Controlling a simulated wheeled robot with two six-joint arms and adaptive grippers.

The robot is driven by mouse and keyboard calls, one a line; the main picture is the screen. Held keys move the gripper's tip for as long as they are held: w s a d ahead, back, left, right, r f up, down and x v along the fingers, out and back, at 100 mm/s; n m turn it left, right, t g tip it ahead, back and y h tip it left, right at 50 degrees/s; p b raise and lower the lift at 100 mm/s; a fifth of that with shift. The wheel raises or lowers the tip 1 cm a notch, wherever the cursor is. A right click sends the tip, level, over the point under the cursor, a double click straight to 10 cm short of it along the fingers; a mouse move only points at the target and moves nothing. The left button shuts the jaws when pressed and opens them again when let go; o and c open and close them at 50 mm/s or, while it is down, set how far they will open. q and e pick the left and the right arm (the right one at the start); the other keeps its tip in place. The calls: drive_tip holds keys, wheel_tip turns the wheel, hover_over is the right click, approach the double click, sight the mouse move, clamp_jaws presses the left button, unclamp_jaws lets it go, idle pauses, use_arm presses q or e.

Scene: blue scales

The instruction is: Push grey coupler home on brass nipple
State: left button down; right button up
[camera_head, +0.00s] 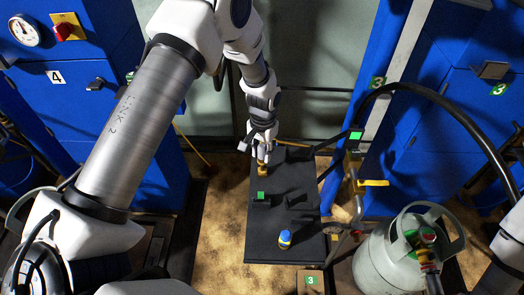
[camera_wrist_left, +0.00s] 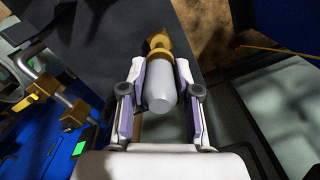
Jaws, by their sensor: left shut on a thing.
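My left gripper (camera_head: 262,148) is above the far end of the black table (camera_head: 270,222). In the left wrist view its two fingers (camera_wrist_left: 160,78) are shut on the sides of the grey coupler (camera_wrist_left: 161,90), a smooth light grey cylinder with a brass-coloured collar at its far end. The brass nipple (camera_wrist_left: 158,40) shows just beyond that collar, roughly in line with it. I cannot tell how far the coupler is seated on it. In the head view brass (camera_head: 262,170) shows just below the left fingertips, and the gripper hides most of the coupler. My right gripper is not in view.
Dark brackets (camera_head: 297,201) rise from the tabletop. A grey gas cylinder (camera_head: 385,268) stands at the right, with a black hose (camera_head: 440,98) arching above. Blue cabinets (camera_head: 95,125) flank the space.

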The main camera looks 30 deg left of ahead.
use_arm(q)
drive_tip(key=shift+f+b, duration=0.7)
drive_tip(key=shift+f, duration=0.75)
drive_tip(key=shift+r, duration=0.1)
drive_tip(key=shift+r+p, duration=1)
drive_tip(key=shift+r, duration=0.15)
drive_tip(key=shift+p, duration=0.4)
idle(0.9)
drive_tip(key=shift+f+b, duration=0.65)
drive_tip(key=shift+f, duration=0.6)
drive_tip(key=c, duration=0.8)
unclamp_jaws()
drive_tip(key=shift+o, duration=0.2)
